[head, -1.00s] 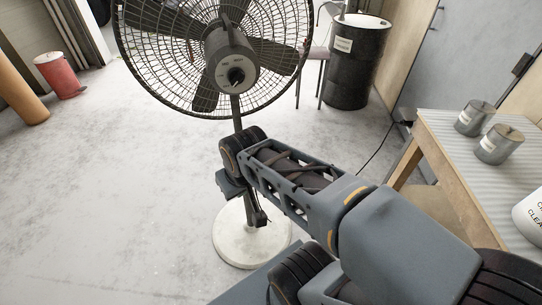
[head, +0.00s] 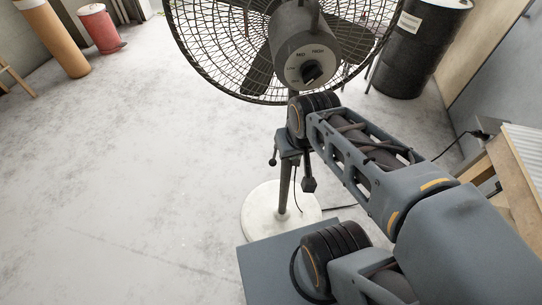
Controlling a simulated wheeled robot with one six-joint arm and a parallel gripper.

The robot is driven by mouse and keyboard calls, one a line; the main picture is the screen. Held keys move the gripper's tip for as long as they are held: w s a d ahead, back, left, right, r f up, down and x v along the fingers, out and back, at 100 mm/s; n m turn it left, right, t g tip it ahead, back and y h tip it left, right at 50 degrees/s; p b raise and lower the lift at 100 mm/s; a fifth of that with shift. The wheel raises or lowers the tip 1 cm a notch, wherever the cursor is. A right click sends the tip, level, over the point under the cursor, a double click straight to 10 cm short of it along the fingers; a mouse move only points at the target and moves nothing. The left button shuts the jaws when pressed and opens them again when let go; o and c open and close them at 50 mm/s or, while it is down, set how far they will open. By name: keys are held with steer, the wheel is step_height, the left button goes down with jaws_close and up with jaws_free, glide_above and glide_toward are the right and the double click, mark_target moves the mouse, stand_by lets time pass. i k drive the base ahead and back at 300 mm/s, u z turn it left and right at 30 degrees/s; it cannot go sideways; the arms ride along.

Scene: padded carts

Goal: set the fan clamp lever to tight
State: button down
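The pedestal fan (head: 300,50) stands ahead, upright, with a round white base (head: 262,212) and a dial on its motor housing. My arm crosses in front of its pole. A grey clamp-like part (head: 288,146) shows at the pole just below my arm's black joint.
A black drum (head: 405,55) stands behind the fan at right. A wooden table (head: 512,170) is at the right edge. A red bin (head: 99,29) and an orange-brown roll (head: 55,40) stand at back left. A cable lies on the floor. The floor (head: 130,160) at left is clear.

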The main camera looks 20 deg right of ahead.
mark_target(272, 161)
steer(key=k, duration=1)
steer(key=u, duration=1.75)
steer(key=i, duration=1.3)
steer(key=z, duration=1.9)
